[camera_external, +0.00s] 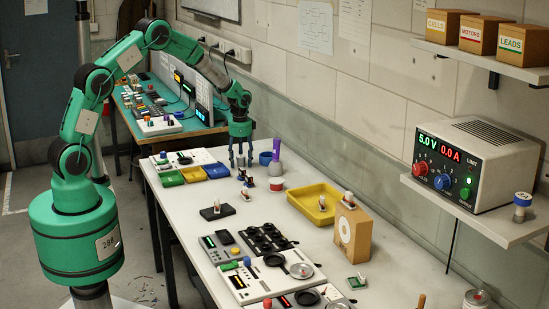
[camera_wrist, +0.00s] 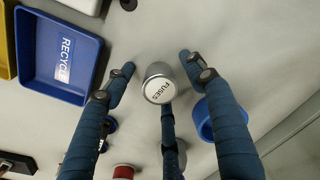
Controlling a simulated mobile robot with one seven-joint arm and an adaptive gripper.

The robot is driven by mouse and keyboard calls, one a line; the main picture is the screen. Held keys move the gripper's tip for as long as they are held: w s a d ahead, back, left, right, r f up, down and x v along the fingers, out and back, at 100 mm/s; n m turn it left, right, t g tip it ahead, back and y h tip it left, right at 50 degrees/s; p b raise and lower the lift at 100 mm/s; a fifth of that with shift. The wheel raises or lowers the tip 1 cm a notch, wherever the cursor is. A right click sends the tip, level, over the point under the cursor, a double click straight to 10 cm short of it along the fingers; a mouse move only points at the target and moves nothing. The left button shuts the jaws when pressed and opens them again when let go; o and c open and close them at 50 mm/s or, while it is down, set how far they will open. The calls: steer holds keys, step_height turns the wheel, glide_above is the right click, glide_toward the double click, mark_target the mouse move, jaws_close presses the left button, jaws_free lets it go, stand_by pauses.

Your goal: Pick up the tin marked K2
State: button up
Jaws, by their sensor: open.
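No marking K2 can be read in either view. A silver tin (camera_wrist: 160,90) with a white lid reading FUSES stands between my fingers in the wrist view. My gripper (camera_external: 240,163) points down over the far part of the white bench. It is open in the wrist view (camera_wrist: 157,64), its fingers spread around the FUSES tin with visible gaps at the sides. A small tin (camera_external: 522,208) with a blue-and-white top stands on the right shelf, its mark too small to read. A silver tin (camera_external: 476,299) with a red patch is at the lower right edge.
A blue RECYCLE tray (camera_wrist: 42,88) lies left of the fingers. The wall (camera_external: 330,100) borders the bench.

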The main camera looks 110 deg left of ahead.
mark_target(241, 156)
steer(key=c, duration=1.3)
steer(key=shift+r, duration=0.2)
steer(key=shift+r, duration=0.55)
step_height(241, 156, up, 2)
steer(key=shift+r+p, duration=0.2)
steer(key=shift+p, duration=0.4)
steer(key=s+d, duration=0.2)
steer(key=d, duration=0.2)
steer(key=s+d+p, duration=0.1)
steer(key=s+d, duration=0.2)
steer(key=d, duration=0.2)
steer(key=s+d+r+p, duration=0.1)
steer(key=s+d, duration=0.1)
steer(key=d, duration=0.3)
steer(key=shift+s, duration=0.3)
